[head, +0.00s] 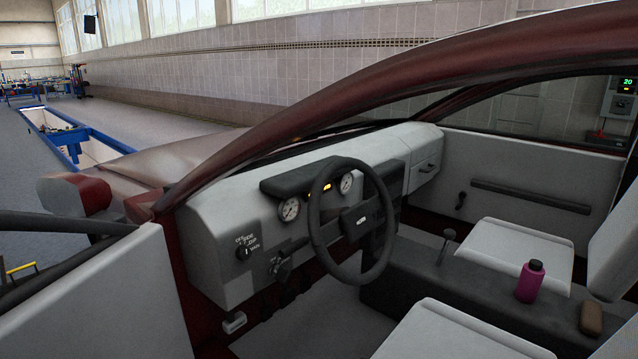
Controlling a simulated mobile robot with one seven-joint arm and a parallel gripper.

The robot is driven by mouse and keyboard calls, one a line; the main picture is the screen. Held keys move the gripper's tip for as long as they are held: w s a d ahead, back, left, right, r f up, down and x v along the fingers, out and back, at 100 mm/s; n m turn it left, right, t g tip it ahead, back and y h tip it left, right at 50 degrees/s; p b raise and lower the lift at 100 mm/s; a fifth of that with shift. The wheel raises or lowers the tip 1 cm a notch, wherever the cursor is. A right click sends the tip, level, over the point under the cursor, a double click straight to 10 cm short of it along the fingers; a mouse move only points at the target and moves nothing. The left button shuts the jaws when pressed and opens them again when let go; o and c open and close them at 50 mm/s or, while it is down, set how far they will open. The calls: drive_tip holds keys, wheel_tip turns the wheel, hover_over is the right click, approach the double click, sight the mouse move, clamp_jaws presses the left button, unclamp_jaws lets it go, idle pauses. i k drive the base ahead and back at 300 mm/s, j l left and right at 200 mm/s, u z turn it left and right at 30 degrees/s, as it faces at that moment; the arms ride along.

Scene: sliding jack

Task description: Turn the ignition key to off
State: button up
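The red car's driver side is open in the head view, showing a grey dashboard (222,215). A dark fitting (282,264) sticks out below the dials, left of the steering wheel (318,232). It may be the ignition switch with its key, but it is too small and dark to tell the key's position. Left of it is a black rotary knob (243,253) with white lettering, which seems to be a light switch. Orange lamps (326,187) glow in the instrument cluster. My gripper is not in view.
The open door (115,300) fills the lower left. The seat (440,332) and the console with a pink bottle (529,282), a brown object (591,318) and a lever (447,240) lie right of the wheel. The red roof pillar (300,118) arches above.

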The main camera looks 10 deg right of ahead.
sight(282, 274)
drive_tip(key=z, duration=1.55)
drive_tip(key=u, duration=1.35)
drive_tip(key=i+j+z, duration=0.15)
drive_tip(key=z, duration=0.3)
drive_tip(key=i+j+z, duration=0.2)
drive_tip(key=z, duration=0.3)
